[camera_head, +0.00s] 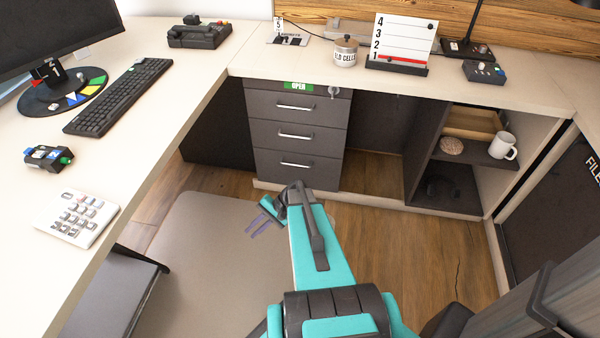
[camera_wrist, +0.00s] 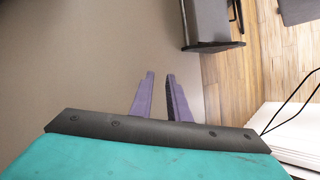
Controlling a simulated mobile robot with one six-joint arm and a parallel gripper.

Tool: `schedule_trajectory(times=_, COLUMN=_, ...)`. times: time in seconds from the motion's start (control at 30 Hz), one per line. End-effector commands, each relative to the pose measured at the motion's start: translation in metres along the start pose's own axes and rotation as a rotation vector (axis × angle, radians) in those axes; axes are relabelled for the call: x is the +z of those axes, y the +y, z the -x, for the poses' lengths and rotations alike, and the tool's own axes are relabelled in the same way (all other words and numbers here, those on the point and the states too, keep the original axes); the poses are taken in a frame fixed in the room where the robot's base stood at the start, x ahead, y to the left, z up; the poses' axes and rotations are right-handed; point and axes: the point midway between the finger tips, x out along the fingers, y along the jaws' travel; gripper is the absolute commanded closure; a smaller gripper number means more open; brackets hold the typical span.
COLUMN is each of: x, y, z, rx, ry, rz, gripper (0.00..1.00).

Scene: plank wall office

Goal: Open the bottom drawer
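A dark grey drawer unit (camera_head: 346,117) stands under the far desk with three closed drawers, each with a silver bar handle. A key sits at the unit's top right, beside a green "OPEN" label (camera_head: 298,86). My gripper (camera_head: 260,226) is in front of and below the drawer unit, over the floor mat, pointing left and away from the handle. In the wrist view my gripper (camera_wrist: 159,75) has two purple fingers apart with nothing between them. The drawers are not seen in the wrist view.
A beige mat (camera_head: 200,265) and wood floor lie before the drawers. The left desk (camera_head: 150,115) carries a keyboard (camera_head: 119,95) and a calculator (camera_head: 76,217). An open shelf (camera_head: 465,165) with a white mug (camera_head: 503,146) stands at the right.

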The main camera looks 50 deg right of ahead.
Motion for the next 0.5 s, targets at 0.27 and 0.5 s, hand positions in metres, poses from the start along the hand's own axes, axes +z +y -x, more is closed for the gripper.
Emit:
schedule_trajectory(times=0.27, x=-0.099, y=0.005, z=0.061, rx=-0.264, ry=0.097, rz=-0.13, gripper=0.85)
schedule_trajectory(times=0.5, x=-0.17, y=0.022, z=0.138, rx=-0.49, ry=0.185, rz=-0.214, gripper=0.85)
